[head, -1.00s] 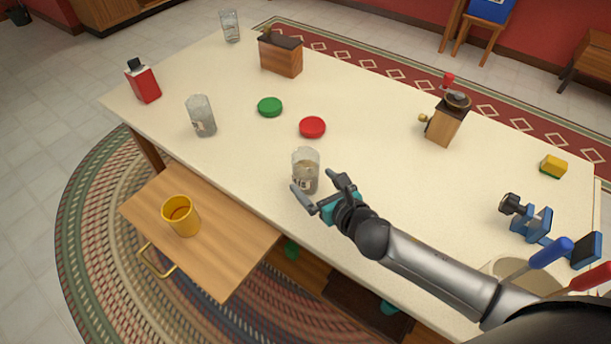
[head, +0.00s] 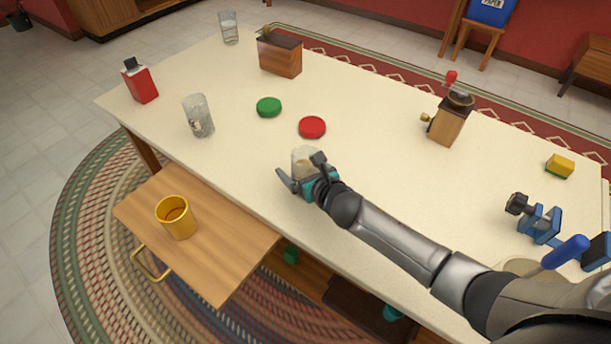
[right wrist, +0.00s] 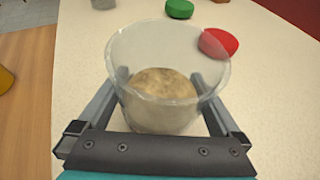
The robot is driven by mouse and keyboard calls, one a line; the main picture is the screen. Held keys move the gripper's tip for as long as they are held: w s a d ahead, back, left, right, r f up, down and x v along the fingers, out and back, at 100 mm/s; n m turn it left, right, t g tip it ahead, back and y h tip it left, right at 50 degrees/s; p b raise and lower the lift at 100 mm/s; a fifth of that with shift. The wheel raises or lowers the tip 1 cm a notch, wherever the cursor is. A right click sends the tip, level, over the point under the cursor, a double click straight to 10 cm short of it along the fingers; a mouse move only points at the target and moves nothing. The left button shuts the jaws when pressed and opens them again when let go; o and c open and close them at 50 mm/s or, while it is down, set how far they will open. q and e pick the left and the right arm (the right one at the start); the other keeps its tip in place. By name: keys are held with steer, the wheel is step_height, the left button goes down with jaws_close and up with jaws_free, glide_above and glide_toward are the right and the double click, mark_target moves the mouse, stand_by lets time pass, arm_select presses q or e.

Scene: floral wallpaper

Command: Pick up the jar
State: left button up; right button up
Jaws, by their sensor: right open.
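A clear jar with tan contents (head: 303,157) stands upright on the table near its front edge. It also shows large in the right wrist view (right wrist: 165,75). My right gripper (head: 300,180) is open, with one finger on each side of the jar's lower part. Whether the fingers touch the glass I cannot tell. In the head view the gripper hides the jar's lower part. Another clear jar (head: 199,116) stands farther left on the table. My left gripper is not in view.
A green lid (head: 269,107) and a red lid (head: 312,127) lie behind the jar. A red bottle (head: 140,82), wooden box (head: 280,54), drinking glass (head: 229,28), grinder (head: 449,118), sponge (head: 560,166) and blue clamp (head: 540,222) stand around.

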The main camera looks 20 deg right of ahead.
steer(key=shift+c, duration=0.4)
steer(key=c, duration=1.3)
